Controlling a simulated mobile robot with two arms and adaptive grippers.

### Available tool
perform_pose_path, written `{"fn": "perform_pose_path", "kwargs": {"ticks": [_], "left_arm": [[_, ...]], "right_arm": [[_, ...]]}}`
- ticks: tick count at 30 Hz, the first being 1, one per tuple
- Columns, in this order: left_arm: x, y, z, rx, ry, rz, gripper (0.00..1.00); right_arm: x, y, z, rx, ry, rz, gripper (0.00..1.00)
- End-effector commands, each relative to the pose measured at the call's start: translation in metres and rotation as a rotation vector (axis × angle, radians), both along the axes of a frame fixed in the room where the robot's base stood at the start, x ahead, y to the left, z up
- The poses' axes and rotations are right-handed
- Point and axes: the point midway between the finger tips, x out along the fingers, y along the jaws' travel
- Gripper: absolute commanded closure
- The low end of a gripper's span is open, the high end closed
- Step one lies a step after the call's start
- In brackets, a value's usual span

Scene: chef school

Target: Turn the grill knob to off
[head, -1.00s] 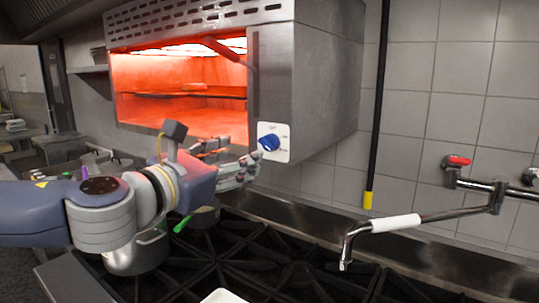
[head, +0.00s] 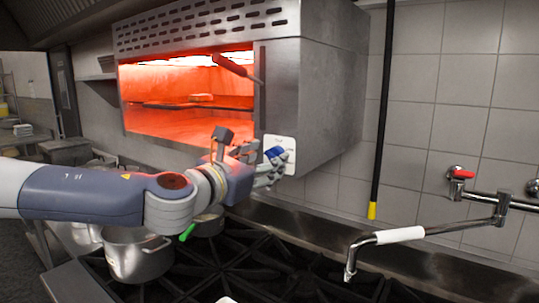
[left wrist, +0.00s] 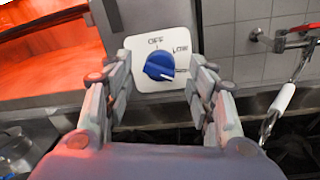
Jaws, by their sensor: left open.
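The grill knob (left wrist: 159,66) is blue and round, on a white plate (left wrist: 135,47) marked OFF at the top and LOW at the upper right. In the head view the knob (head: 274,154) is partly behind my left gripper (head: 268,172). In the left wrist view my left gripper (left wrist: 160,88) is open, its fingers on either side of the knob and no contact clear. The grill (head: 190,100) glows orange-red inside. My right gripper is not in view.
Below the grill is a black stove grate (head: 260,265) with a metal pot (head: 138,255) on the left. A pot-filler tap (head: 400,235) with a red handle sticks out from the tiled wall at right. A black pole (head: 380,110) runs down the wall.

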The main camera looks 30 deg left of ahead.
Motion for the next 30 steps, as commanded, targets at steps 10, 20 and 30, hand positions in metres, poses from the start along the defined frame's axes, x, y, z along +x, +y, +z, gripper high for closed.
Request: {"fn": "perform_pose_path", "kwargs": {"ticks": [10,20,30], "left_arm": [[0.024,-0.001,0.0,0.001,0.0,0.0,0.49],[0.026,-0.001,0.0,0.0,0.0,0.0,0.49],[0.025,-0.002,0.0,0.0,0.0,-0.001,0.91]], "right_arm": [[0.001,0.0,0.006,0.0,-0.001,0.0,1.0],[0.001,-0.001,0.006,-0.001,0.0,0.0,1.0],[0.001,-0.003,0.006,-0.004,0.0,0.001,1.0]]}}
